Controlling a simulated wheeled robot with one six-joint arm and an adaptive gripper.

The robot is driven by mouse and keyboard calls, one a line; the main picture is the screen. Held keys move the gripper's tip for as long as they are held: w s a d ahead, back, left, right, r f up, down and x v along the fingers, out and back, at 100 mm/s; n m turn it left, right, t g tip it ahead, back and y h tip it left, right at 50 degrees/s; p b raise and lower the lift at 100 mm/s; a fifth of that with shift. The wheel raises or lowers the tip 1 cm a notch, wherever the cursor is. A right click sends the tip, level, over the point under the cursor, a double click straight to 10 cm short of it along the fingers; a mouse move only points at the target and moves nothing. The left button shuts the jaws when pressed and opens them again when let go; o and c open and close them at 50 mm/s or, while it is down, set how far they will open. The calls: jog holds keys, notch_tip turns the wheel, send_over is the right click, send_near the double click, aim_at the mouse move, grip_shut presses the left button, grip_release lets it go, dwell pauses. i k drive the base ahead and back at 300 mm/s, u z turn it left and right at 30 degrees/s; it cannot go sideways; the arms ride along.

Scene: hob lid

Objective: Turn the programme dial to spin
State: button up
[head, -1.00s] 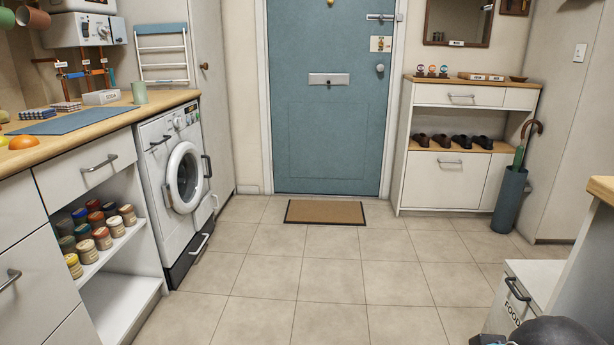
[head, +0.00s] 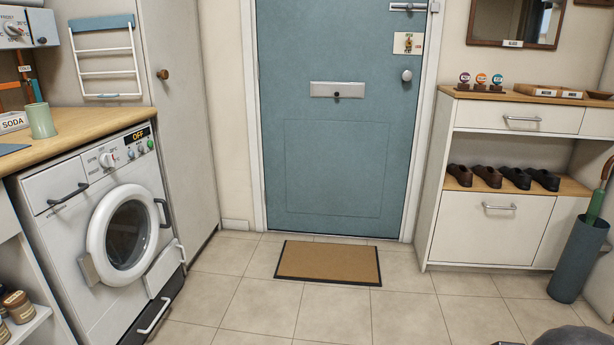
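The white washing machine (head: 100,225) stands at the left under the wooden worktop. The programme dial (head: 106,160) is a pale round knob with a small red mark, on the panel at the machine's top. Small lettering surrounds it, too small to read surely. A dark display (head: 139,135) to its right reads OFF. Small buttons sit beneath the display. The round door (head: 126,236) is shut. My gripper is not clearly in view; only a dark rounded shape shows at the bottom right edge.
A green mug (head: 40,121) and a SODA box stand on the worktop (head: 85,125). A tall cabinet (head: 180,100) stands behind the machine. A doormat (head: 329,263) lies before the blue door. A shoe cabinet (head: 490,235) and umbrella stand (head: 578,262) are at the right. The tiled floor between is clear.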

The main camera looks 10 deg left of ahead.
aim_at(106, 160)
jog(key=i, duration=2.85)
jog(key=u, duration=3.15)
